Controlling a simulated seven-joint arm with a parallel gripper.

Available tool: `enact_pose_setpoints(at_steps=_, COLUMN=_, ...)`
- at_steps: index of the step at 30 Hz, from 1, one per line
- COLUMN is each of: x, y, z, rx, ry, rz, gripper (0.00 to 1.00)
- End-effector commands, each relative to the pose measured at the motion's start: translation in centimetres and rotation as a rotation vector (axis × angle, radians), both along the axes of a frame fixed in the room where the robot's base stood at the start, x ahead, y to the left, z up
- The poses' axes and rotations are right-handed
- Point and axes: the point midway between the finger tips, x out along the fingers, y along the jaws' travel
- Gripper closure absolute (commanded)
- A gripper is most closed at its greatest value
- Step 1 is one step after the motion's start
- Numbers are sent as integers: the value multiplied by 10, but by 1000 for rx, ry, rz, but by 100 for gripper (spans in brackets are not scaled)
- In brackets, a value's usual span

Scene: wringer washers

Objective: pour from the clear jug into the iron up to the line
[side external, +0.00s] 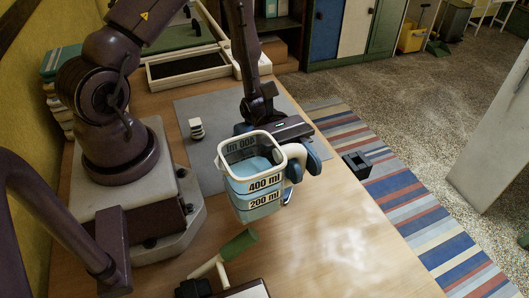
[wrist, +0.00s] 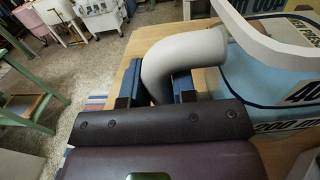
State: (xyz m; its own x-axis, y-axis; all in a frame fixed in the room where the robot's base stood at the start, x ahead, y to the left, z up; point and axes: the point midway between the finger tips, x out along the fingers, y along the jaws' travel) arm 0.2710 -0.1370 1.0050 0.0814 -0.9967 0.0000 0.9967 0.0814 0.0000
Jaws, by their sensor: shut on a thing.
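The clear jug (side external: 252,176) has a white rim, a pale grey handle and 200 ml and 400 ml labels, with light blue liquid inside. It is nearly upright above the table. My gripper (side external: 303,160) is shut on its handle from the right. In the wrist view the blue fingers of my gripper (wrist: 158,90) sit on either side of the curved handle (wrist: 180,55), and the jug (wrist: 265,75) is at the right. I cannot clearly identify the iron or its line. A small blue and dark part (side external: 288,197) shows just behind the jug, mostly hidden.
A green cylinder on a cream arm (side external: 240,244) is at the table's front. A black square holder (side external: 356,163) is near the right edge. The wooden table (side external: 335,240) is clear at front right.

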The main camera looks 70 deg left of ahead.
Motion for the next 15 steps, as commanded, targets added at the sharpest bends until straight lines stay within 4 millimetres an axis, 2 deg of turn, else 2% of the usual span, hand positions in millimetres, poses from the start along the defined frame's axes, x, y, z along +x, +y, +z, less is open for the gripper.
enact_pose_setpoints(at_steps=5, x=2, y=1, z=0, rx=-1, ry=1, rz=6, gripper=100)
enact_pose_setpoints(at_steps=8, x=16, y=11, z=-2, rx=3, ry=1, rz=44, gripper=100)
enact_pose_setpoints(at_steps=11, x=40, y=32, z=-4, rx=7, ry=4, rz=117, gripper=100)
enact_pose_setpoints(at_steps=15, x=84, y=79, z=-5, rx=12, ry=7, rz=254, gripper=100)
